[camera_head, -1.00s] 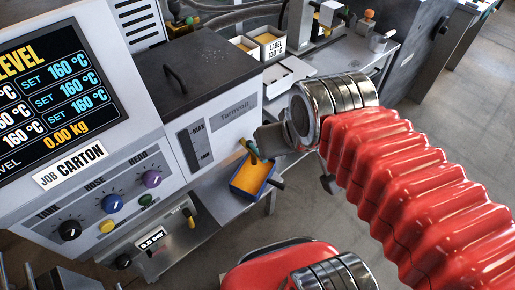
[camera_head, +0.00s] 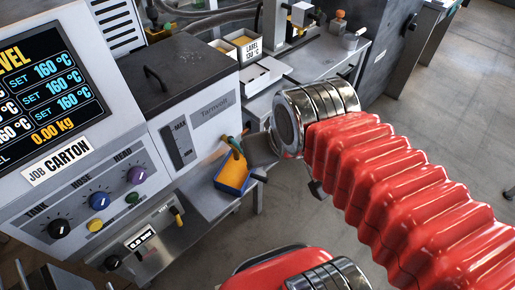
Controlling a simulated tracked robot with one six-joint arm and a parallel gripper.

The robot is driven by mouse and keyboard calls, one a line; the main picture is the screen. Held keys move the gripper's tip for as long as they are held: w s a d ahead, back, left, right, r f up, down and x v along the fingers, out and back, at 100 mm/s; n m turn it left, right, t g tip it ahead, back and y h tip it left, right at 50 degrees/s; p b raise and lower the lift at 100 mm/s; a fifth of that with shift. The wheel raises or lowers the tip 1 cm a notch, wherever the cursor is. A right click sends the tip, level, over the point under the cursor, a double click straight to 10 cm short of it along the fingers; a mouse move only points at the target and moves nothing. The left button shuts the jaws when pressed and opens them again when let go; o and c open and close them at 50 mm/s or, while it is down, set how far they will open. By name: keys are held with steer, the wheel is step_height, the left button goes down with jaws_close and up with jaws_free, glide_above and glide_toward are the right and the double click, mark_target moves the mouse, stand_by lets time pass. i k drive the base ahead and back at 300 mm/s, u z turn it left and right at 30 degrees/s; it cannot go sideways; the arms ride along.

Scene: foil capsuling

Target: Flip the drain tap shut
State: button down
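The tap's lever position is too small to read.
The melter's black lid (camera_head: 180,70) and control panel (camera_head: 85,205) with several knobs stand at the left. White boxes (camera_head: 262,76) stand on the bench behind. Open floor (camera_head: 440,120) lies at the right.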

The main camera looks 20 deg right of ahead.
mark_target(230, 139)
steer(key=k, duration=0.3)
steer(key=u, duration=0.45)
steer(key=i, duration=0.7)
steer(key=u, duration=0.3)
